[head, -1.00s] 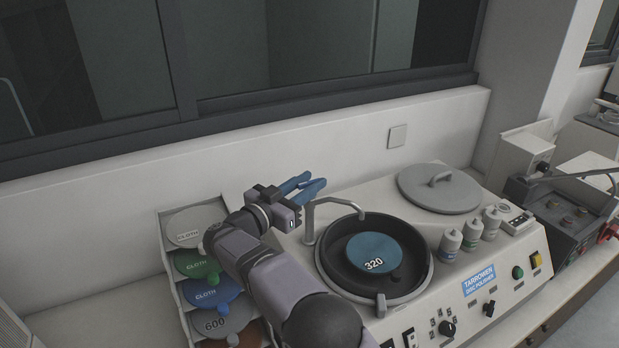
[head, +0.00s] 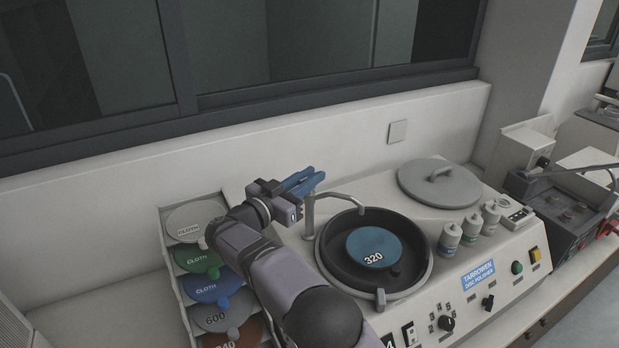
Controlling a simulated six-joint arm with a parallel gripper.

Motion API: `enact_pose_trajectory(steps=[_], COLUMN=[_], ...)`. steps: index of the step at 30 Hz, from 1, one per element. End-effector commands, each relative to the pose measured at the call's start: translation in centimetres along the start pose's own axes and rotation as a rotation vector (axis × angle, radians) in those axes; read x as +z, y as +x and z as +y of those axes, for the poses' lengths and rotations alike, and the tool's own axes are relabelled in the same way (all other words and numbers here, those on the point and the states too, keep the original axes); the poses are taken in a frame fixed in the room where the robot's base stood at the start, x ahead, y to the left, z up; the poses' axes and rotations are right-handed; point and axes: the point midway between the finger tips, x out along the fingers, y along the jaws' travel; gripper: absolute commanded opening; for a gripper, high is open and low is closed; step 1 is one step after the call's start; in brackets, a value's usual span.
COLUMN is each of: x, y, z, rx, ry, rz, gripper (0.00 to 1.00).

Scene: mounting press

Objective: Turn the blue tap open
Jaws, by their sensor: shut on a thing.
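My gripper (head: 314,178), with blue fingers, is at the top of the grey swan-neck spout (head: 345,194), on the back left of the polisher's bowl. Its fingers are close together and point right and slightly upward. The blue tap itself cannot be told apart from the blue fingers; it is hidden at or behind them, and the gripper is shut on it. The spout reaches right over the black bowl (head: 333,268), which holds a blue disc marked 320 (head: 374,247). No water is visible.
A rack of cloth and grit discs (head: 213,287) stands left, under my arm. A round grey lid (head: 440,184) lies right of the bowl. Several small bottles (head: 471,230) stand in front of the lid. The white wall (head: 250,145) is close behind.

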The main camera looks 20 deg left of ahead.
Motion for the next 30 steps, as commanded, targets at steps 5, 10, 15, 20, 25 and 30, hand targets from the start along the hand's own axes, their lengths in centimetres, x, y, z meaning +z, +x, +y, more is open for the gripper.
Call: enact_pose_trajectory(steps=[5,10,15,20,25,30], x=[-0.01,-0.01,-0.02,-0.02,-0.02,-0.02], y=[-0.01,-0.01,-0.01,-0.02,-0.02,-0.02], z=[-0.01,-0.01,-0.01,-0.01,-0.01,-0.01], rx=[0.000,0.000,0.000,0.000,0.000,0.000], ry=[0.000,0.000,0.000,0.000,0.000,0.000], rz=[0.000,0.000,0.000,0.000,0.000,0.000], gripper=[0.00,0.00,0.00,0.00,0.00,0.27])
